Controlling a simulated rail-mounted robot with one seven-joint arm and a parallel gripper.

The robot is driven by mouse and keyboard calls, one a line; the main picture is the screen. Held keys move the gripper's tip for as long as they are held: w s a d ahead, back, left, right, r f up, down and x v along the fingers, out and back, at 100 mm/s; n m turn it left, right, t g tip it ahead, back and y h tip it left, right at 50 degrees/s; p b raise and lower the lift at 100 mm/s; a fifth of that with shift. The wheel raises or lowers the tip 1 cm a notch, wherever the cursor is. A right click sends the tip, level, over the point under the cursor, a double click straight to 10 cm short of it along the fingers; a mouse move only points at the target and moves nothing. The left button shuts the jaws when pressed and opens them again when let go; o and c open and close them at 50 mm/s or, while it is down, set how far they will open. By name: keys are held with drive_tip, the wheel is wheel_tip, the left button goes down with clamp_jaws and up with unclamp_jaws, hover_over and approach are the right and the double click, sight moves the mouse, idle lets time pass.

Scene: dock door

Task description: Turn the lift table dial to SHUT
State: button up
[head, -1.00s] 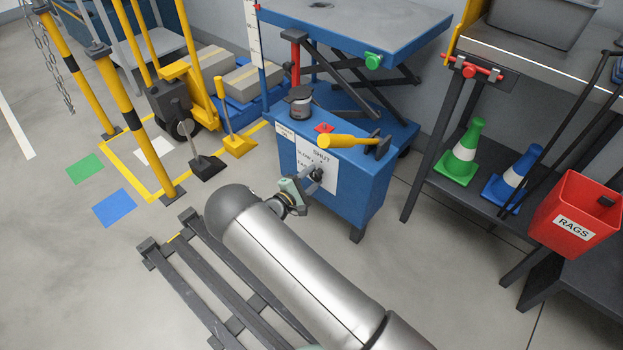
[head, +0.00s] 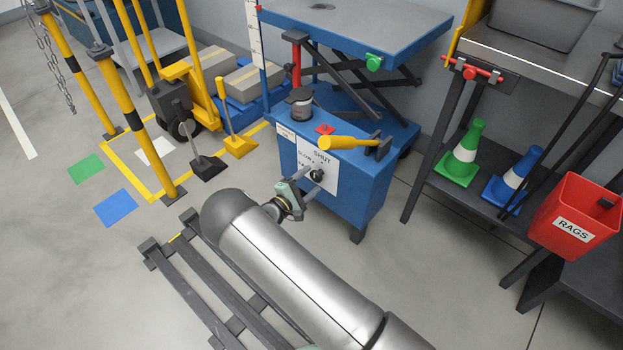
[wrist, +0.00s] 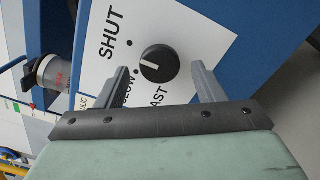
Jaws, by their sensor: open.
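The lift table dial (wrist: 159,64) is a round black knob with a white pointer line, on a white label plate (wrist: 190,38) marked SHUT, SLOW and FAST. In the wrist view the pointer aims left, roughly at the dot by SLOW, below the SHUT dot. In the head view the dial (head: 317,175) sits on the front of a blue cabinet (head: 360,187). My gripper (wrist: 160,70) is open, its two fingers either side of the dial in the wrist view. In the head view my gripper (head: 308,187) is just in front of the dial; contact cannot be told.
A yellow-handled lever (head: 350,142), a red button (head: 325,129) and a grey canister (head: 301,104) are on the cabinet top. The raised lift table (head: 360,30) is behind. A dark pallet (head: 195,285) lies beside my arm. A shelf with cones (head: 463,155) stands right.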

drive_tip(key=p+v, duration=0.3)
drive_tip(key=v, duration=1.2)
drive_tip(key=shift+s+a, duration=0.25)
